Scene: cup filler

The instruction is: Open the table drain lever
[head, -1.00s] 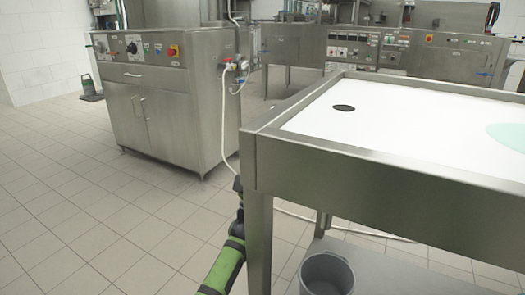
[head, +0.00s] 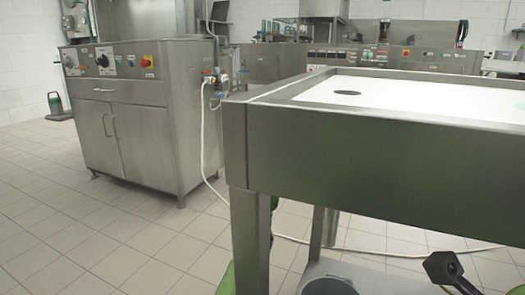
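The steel table (head: 400,165) fills the right side, with a white top and a dark round drain hole (head: 346,93) near its far left corner. I cannot make out a drain lever; the table's front panel hides the underside of the drain. Green parts of my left arm show beside the near table leg; its gripper is not visible. A dark grey part (head: 443,267), perhaps of my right gripper, shows below the table at lower right. I cannot tell whether it is open or shut. It appears to touch nothing.
A grey bucket (head: 331,285) stands under the table, behind the near leg (head: 250,240). A steel cabinet (head: 130,130) with knobs stands at left, with a white hose (head: 203,135) beside it.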

